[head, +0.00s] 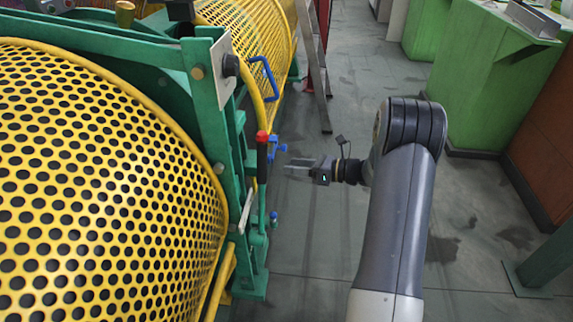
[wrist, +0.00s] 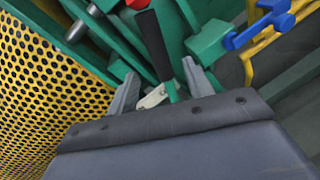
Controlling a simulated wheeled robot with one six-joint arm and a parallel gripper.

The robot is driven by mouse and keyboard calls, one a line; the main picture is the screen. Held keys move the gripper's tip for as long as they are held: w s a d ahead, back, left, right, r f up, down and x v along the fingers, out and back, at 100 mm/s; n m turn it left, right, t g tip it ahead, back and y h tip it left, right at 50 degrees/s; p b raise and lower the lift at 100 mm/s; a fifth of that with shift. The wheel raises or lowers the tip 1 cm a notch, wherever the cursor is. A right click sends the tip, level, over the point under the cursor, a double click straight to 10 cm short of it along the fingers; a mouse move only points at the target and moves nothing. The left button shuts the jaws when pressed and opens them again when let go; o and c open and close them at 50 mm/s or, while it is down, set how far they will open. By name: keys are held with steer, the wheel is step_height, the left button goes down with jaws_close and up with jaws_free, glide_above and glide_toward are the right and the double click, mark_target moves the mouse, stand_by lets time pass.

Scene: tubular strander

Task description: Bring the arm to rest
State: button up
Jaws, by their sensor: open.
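My gripper (head: 298,168) is open and empty in the head view, pointing left toward the machine. It hangs over the floor gap, a little right of a lever with a red knob and black grip (head: 262,158). In the wrist view my gripper (wrist: 160,85) shows its two grey fingers spread apart. The lever's black grip (wrist: 155,45) appears beyond and between them, with a pale metal plate near its lower end. The fingers appear apart from the lever, though the exact distance is hard to tell. My arm extends from the lower right of the head view.
A yellow perforated guard (head: 95,190) in a green frame (head: 212,110) fills the left. Blue handles (head: 264,78) and blue knobs (head: 277,146) stick out from it. A ladder (head: 314,65) stands behind. Green cabinets (head: 490,75) line the right.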

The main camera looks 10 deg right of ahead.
mark_target(265, 165)
stand_by(0.3)
steer(key=b+x, duration=0.1)
steer(key=x, duration=0.9)
steer(key=shift+a+f, duration=0.1)
steer(key=shift+a, duration=0.35)
steer(key=shift+s+r+n+b, duration=0.2)
steer(key=shift+s+n+b, duration=0.1)
steer(key=shift+s, duration=0.15)
steer(key=shift+r, duration=0.1)
